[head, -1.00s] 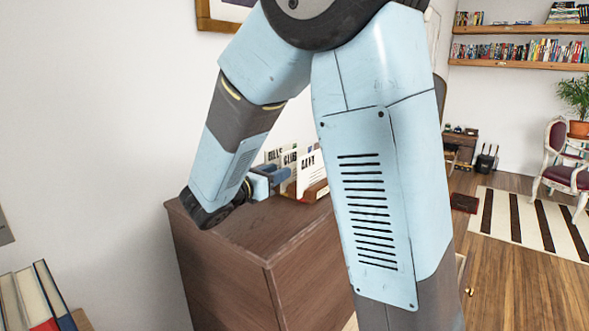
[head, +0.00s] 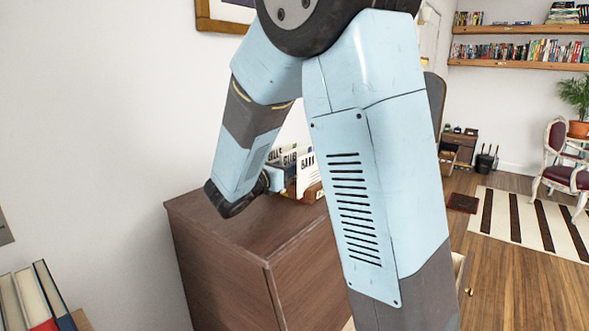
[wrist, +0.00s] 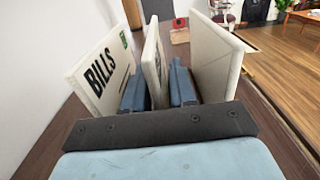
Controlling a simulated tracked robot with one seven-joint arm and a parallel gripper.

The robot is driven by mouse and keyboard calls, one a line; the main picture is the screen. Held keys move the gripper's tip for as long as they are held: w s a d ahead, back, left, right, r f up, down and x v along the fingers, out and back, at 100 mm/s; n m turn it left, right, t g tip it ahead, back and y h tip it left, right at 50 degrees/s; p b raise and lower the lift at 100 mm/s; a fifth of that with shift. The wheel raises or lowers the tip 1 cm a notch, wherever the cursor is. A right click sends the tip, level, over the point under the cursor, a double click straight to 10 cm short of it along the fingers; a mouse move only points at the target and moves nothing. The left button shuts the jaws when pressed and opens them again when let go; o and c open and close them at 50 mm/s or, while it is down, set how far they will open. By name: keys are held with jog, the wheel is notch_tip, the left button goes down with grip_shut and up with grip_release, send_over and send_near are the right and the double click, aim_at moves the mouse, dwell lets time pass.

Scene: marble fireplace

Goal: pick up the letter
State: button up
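Several white letters or cards stand upright in a wooden holder (head: 312,194) on the brown cabinet (head: 215,232). One on the left reads BILLS (wrist: 104,72), a middle card (wrist: 154,50) shows its face at a steep angle, and a right card (wrist: 217,62) shows a plain side. The BILLS card is left of the left finger, and the right card is right of the right finger. In the head view, my forearm partly hides the gripper.
The white wall runs along the left side of the cabinet. Books (head: 38,298) stand at the lower left. A striped rug (head: 520,218) and a chair (head: 562,160) lie far off to the right. The near cabinet top is bare.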

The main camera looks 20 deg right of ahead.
grip_shut()
